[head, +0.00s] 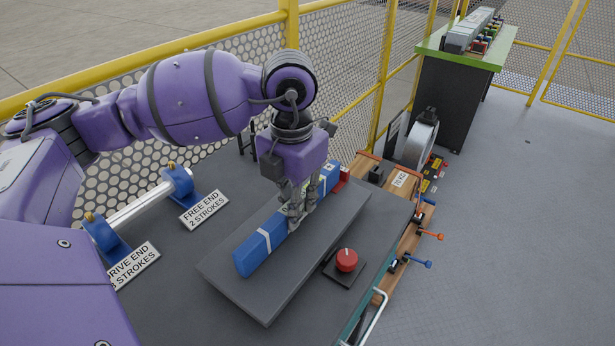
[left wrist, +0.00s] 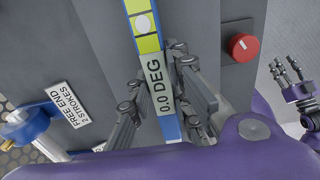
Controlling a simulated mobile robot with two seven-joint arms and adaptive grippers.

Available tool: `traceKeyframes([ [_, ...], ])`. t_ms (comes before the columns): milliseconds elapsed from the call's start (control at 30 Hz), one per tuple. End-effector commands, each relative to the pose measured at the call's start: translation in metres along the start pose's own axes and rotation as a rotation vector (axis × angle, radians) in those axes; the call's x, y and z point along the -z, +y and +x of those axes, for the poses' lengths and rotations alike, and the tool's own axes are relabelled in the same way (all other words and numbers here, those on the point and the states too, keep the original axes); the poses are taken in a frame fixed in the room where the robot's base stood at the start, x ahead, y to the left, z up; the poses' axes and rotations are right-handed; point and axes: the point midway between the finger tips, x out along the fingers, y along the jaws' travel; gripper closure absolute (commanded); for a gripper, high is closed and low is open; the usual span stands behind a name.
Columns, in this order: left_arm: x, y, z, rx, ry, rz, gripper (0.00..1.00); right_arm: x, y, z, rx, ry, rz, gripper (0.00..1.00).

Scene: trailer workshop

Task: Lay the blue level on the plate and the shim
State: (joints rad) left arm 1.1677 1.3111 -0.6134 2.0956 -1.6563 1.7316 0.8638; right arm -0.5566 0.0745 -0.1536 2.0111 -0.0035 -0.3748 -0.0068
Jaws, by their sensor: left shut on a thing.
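The blue level (head: 262,248) is a long bar with white bands, lengthwise over the grey plate (head: 318,240). I cannot tell whether it touches the plate. My left gripper (head: 297,215) is shut on its middle from above. In the left wrist view the level (left wrist: 168,125) shows a yellow-green vial and a "0.0 DEG" label between the fingers. A small red piece (head: 343,173), perhaps the shim, shows by the level's far end; their contact is unclear. My right gripper (left wrist: 290,72) appears open and empty at the right of the left wrist view.
Left are a shaft on blue supports (head: 143,205) and the signs "FREE END" (head: 204,209) and "DRIVE END" (head: 133,265). Several clamps line the wooden strip (head: 402,228) at the bench's right edge.

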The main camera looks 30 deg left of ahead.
Motion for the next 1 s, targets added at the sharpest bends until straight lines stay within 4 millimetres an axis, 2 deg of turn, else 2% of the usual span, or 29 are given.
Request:
traceKeyframes([
  [167, 0.000, 0.000, -0.001, 0.000, -0.001, 0.000, 1.00, 0.001, 0.000, -0.001, -0.001, 0.002, 0.000, 0.60],
  [200, 0.000, 0.000, -0.001, 0.000, -0.001, -0.001, 0.78, 0.001, 0.001, -0.001, -0.001, 0.002, 0.000, 0.60],
  [333, 0.000, 0.000, -0.001, 0.000, 0.000, -0.001, 0.61, 0.001, 0.001, -0.001, -0.001, 0.002, 0.001, 0.60],
  [633, 0.000, 0.000, 0.000, 0.000, 0.002, -0.001, 0.60, -0.001, 0.002, -0.002, -0.003, 0.000, -0.001, 0.60],
  [733, 0.000, 0.000, -0.006, 0.000, 0.000, -0.001, 0.60, -0.001, 0.002, -0.002, -0.002, 0.000, -0.001, 0.60],
  [867, -0.001, 0.000, -0.026, 0.000, -0.004, 0.000, 0.60, 0.000, 0.001, -0.002, -0.002, 0.001, 0.000, 0.60],
  [1000, -0.001, 0.000, -0.057, 0.000, -0.006, -0.001, 0.60, 0.000, 0.001, -0.001, -0.001, 0.001, 0.000, 0.60],
])
